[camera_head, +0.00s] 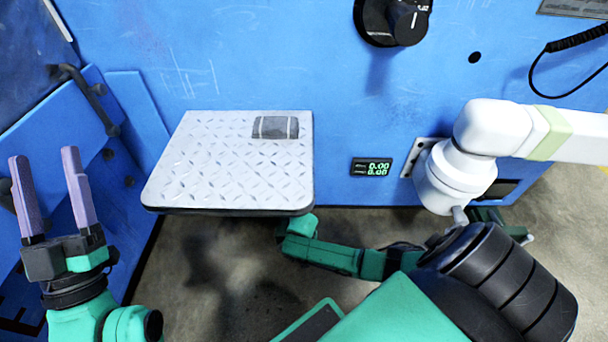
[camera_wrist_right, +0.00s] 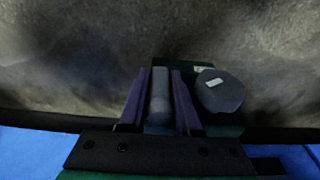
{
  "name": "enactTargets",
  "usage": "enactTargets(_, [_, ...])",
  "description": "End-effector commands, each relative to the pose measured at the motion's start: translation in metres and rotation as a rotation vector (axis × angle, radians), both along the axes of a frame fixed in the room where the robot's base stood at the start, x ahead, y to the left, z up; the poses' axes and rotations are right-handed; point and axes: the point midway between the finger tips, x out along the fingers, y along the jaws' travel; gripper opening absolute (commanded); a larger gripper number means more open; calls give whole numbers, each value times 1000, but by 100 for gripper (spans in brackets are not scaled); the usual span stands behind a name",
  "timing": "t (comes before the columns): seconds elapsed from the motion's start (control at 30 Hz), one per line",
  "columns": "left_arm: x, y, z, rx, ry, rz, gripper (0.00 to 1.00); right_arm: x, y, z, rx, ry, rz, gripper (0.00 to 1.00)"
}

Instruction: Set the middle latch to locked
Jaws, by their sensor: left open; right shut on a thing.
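My left gripper (camera_head: 70,165) is open and empty at the left of the head view, its two purple fingers pointing up. In the right wrist view my right gripper (camera_wrist_right: 160,78) has its purple fingers shut on a grey rounded bar (camera_wrist_right: 160,97). The bar looks like a latch handle, but I cannot tell which latch it is or whether it is locked. A round grey knob (camera_wrist_right: 220,91) with a pale mark sits right beside the right finger. The head view does not clearly show the right fingers or the bar.
A silver tread-plate shelf (camera_head: 225,165) with a grey pad (camera_head: 275,128) juts from the blue machine wall (camera_head: 240,60). A black dial (camera_head: 400,20) and a small green-digit display (camera_head: 371,167) are on that wall. A white jointed arm (camera_head: 455,178) stands at the right.

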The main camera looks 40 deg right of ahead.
Motion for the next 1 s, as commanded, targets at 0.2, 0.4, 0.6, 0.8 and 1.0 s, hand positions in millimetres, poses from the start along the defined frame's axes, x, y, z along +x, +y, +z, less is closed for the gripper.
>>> enactTargets(0.2, [13,-9,-61,37,198,-22,71,-4,1,1,37,60,-2,0])
enactTargets(0.4, [15,-13,-94,54,297,-34,71,-3,1,1,98,135,-2,0])
enactTargets(0.6, [15,-14,-98,55,307,-36,71,-4,2,1,115,154,2,0])
enactTargets(0.8, [15,-14,-98,56,307,-36,71,-4,2,1,114,154,2,40])
enactTargets(1.0, [15,-14,-98,56,306,-36,71,-3,2,1,114,148,2,40])
